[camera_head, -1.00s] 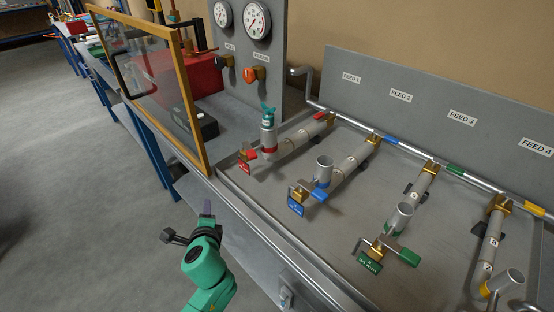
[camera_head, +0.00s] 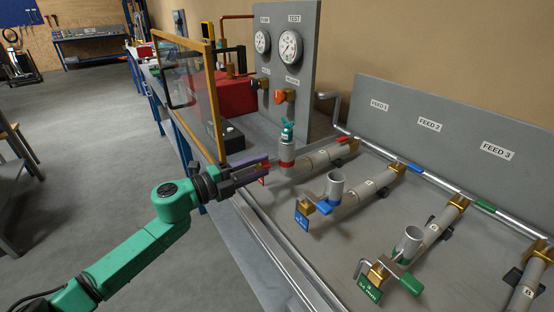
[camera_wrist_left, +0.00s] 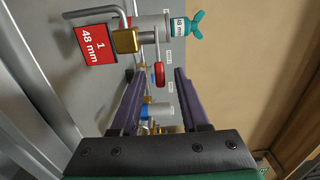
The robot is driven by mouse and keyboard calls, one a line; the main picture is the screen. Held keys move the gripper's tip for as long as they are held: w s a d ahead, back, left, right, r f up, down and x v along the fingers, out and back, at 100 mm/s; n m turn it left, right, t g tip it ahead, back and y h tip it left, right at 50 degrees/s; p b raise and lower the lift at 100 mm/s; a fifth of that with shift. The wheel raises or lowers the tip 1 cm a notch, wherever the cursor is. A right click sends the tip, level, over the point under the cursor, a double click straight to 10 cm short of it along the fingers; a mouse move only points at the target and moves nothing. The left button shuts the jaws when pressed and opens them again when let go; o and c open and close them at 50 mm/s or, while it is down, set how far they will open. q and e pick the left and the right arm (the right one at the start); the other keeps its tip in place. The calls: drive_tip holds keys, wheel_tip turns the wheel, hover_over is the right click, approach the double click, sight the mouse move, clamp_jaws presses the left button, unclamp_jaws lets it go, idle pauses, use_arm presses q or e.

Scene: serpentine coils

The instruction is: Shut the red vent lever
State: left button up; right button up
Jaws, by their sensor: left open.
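The red vent lever's grip (camera_wrist_left: 158,75) shows in the left wrist view as a red rounded end on a metal stem, beside a brass valve body (camera_wrist_left: 126,40). A red tag (camera_wrist_left: 97,44) reading "1 48 mm" hangs beside the valve. My left gripper (camera_wrist_left: 160,74) is open, with its two purple fingers on either side of the red grip in that picture; I cannot tell whether they touch it. In the head view, the left gripper (camera_head: 266,166) mostly hides the lever, next to the upright pipe (camera_head: 287,151) with a teal winged plug (camera_head: 287,131).
The blue-tagged pipe (camera_head: 335,185) and green-tagged pipe (camera_head: 408,243) stand to the right along the tray. A wood-framed clear screen (camera_head: 195,95) stands behind the gripper at the left. A gauge panel (camera_head: 310,65) rises behind. The floor at left is open.

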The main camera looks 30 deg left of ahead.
use_arm(q)
drive_tip(key=p+x, duration=0.1)
drive_tip(key=x, duration=0.4)
drive_tip(key=shift+w+d, duration=0.1)
drive_tip(key=shift+w, duration=0.2)
drive_tip(key=shift+s, duration=0.1)
clamp_jaws()
drive_tip(key=n+y+p, duration=0.1)
drive_tip(key=n+t+y+p, duration=0.1)
drive_tip(key=y, duration=0.1)
drive_tip(key=w+n+y+p, duration=0.1)
drive_tip(key=p, duration=0.1)
drive_tip(key=shift+w+d+r+t+y, duration=0.1)
drive_tip(key=shift+d+r+t+y, duration=0.05)
drive_tip(key=shift+r+t+y, duration=0.2)
drive_tip(key=shift+w+f+n+t+y+p, duration=0.25)
drive_tip(key=shift+w+n+y+p, duration=0.1)
drive_tip(key=shift+n+y, duration=0.45)
drive_tip(key=shift+f+y, duration=0.1)
drive_tip(key=shift+y, duration=0.15)
use_arm(e)
drive_tip(key=r, duration=0.6)
drive_tip(key=shift+s+d, duration=0.1)
drive_tip(key=shift+d, duration=0.3)
use_arm(q)
unclamp_jaws()
use_arm(e)
drive_tip(key=shift+f, duration=0.1)
use_arm(q)
drive_tip(key=shift+s, duration=0.1)
